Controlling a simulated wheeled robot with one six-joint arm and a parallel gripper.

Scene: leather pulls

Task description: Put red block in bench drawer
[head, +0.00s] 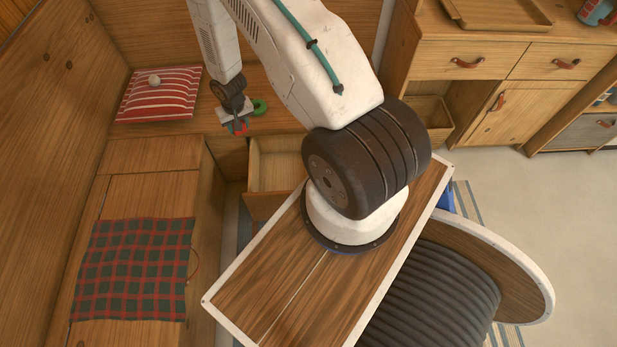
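My gripper (237,120) is at the upper left, pointing down in front of the wooden bench. The red block (243,126) shows as a small red patch at its fingertips, partly covered by a grey finger. The gripper appears shut on it. The bench drawer (284,168) is pulled open below and to the right of the gripper. Its pale wooden inside looks empty where visible, and my arm and base hide its right part.
A green ring (260,107) lies on the bench just right of my gripper. A striped red cushion (158,94) with a pale round thing (154,80) is at left. A plaid cloth (133,268) covers the near bench. Cabinets (462,60) stand at right, beside open floor.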

